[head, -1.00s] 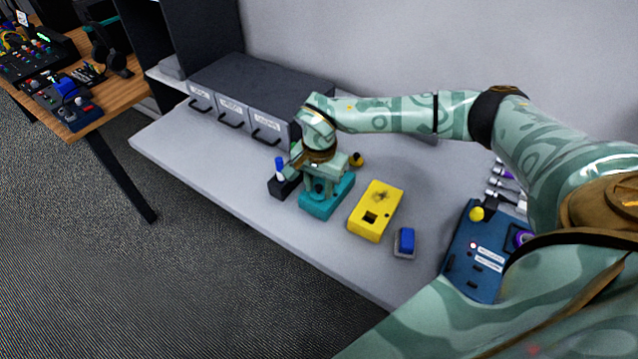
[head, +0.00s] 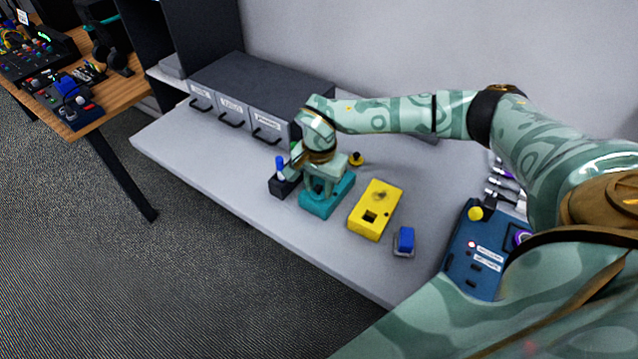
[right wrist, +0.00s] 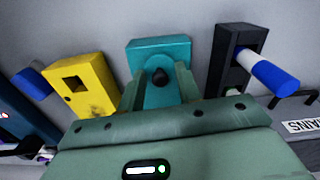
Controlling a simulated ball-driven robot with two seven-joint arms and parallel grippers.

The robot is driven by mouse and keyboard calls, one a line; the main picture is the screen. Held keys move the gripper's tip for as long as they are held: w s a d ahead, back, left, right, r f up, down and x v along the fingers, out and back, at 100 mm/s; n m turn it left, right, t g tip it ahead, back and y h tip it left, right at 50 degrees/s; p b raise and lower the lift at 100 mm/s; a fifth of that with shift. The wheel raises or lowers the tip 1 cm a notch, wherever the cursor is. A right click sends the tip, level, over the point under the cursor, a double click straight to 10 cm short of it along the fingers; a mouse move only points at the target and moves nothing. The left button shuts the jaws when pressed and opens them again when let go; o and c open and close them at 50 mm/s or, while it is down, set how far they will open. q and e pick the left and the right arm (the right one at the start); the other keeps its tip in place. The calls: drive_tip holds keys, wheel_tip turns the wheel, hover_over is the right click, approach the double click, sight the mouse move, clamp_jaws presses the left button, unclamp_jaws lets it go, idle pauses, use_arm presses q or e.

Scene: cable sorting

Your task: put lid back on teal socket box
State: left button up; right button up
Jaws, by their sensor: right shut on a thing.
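The teal socket box (head: 318,208) stands on the grey table, between a black block and a yellow box. My right gripper (head: 321,187) is directly above it, pointing down. In the right wrist view the teal box (right wrist: 158,50) shows beyond the fingers. The fingers of my right gripper (right wrist: 160,85) stand on both sides of a black knob (right wrist: 160,76), which appears to belong to the teal lid. The gripper is shut on the lid, low over the box. The fingers hide much of it, and I cannot tell whether the lid is seated. My left gripper is not in view.
The yellow box (head: 368,222) with a square opening stands close on the right. The black block with a blue-and-white plug (head: 280,168) is close on the left. A small yellow piece with a black knob (head: 356,159) lies behind. Grey drawers (head: 262,85) stand at the back.

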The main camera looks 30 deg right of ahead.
idle(0.4)
drive_tip(key=o, duration=1.5)
drive_tip(key=shift+r+p, duration=3.2)
drive_tip(key=shift+r, duration=0.35)
clamp_jaws()
